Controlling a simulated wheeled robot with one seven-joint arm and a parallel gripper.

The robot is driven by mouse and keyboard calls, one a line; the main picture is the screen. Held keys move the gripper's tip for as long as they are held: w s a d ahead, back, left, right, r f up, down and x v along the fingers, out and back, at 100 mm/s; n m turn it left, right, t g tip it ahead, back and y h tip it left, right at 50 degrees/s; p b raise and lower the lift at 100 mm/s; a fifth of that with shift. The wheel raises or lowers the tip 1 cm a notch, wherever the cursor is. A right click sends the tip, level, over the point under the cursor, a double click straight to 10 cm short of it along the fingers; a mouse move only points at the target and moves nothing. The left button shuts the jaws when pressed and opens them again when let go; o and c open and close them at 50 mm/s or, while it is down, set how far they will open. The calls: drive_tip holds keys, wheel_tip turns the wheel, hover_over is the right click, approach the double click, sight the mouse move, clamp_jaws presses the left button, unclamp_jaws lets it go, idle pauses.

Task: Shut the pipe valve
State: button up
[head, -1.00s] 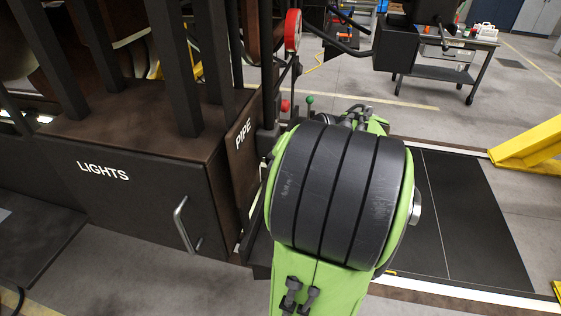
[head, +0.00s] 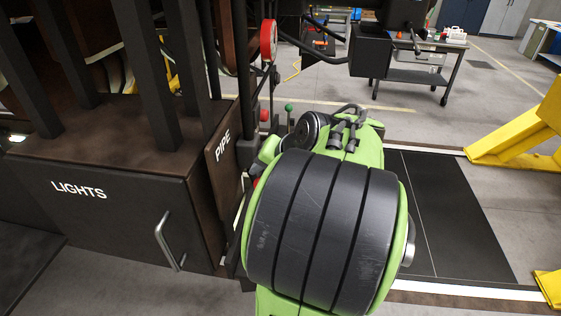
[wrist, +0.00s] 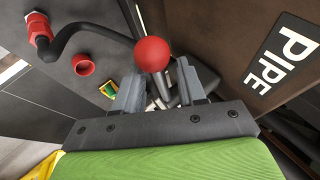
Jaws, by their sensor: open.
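The valve lever shows in the wrist view as a bent black rod (wrist: 88,29) with a round red knob (wrist: 151,54) at its end. The rod runs to a red fitting (wrist: 39,29) at the upper left. My gripper (wrist: 158,76) is open, and the knob appears just beyond and between its two grey fingertips. I cannot tell whether the fingers touch it. A panel lettered PIPE (wrist: 287,60) is to the right; it also shows in the head view (head: 222,147). In the head view my arm hides the gripper and lever.
A red ring-shaped part (wrist: 83,64) lies left of the knob in the wrist view. In the head view, a LIGHTS box (head: 120,215) with a handle stands left, a red-rimmed gauge (head: 268,40) rises behind, and a green-knobbed lever (head: 289,107) is beyond. Yellow supports (head: 520,140) stand right.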

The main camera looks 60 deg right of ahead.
drive_tip(key=v, duration=1.2)
drive_tip(key=shift+s, duration=0.2)
drive_tip(key=shift+w+a, duration=0.1)
drive_tip(key=shift+a, duration=0.05)
